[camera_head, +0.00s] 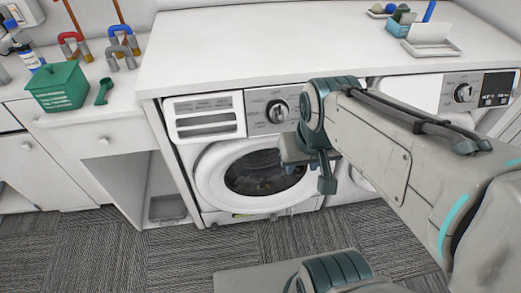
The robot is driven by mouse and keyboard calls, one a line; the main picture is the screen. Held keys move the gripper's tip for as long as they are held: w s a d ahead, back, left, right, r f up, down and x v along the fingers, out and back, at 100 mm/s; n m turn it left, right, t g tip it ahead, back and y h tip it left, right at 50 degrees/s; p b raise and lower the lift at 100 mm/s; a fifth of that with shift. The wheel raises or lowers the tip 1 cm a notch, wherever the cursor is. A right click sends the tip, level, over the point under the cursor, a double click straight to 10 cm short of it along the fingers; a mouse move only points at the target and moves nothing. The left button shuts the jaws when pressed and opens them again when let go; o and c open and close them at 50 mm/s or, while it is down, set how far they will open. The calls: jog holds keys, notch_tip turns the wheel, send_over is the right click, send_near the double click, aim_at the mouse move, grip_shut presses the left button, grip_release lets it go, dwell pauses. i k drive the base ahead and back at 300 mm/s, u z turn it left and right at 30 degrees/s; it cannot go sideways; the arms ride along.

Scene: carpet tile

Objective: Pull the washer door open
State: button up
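The washer (205,119) is a white front-loading machine under the white counter. Its round door (213,181), a white ring around dark glass, looks closed against the front. My gripper (322,185) is in front of the right side of the door, pointing down. It covers part of the door's right rim, and I cannot tell whether it touches it. I see no clear gap between the fingers and cannot tell how far apart they are. No door handle is visible; the right edge is partly hidden by my gripper and arm.
A second machine (463,92) stands at the right, mostly behind my arm. Cabinets (98,142) are at the left, with a green box (60,88) and green scoop (104,91) on top. A white tray (431,47) sits on the counter (260,45).

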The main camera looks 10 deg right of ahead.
aim_at(242, 177)
jog(key=z, duration=0.2)
jog(key=k, duration=0.55)
jog(key=z, duration=0.6)
jog(key=k, duration=0.65)
jog(key=u, duration=0.6)
jog(key=i, duration=1.65)
jog(key=z, duration=0.45)
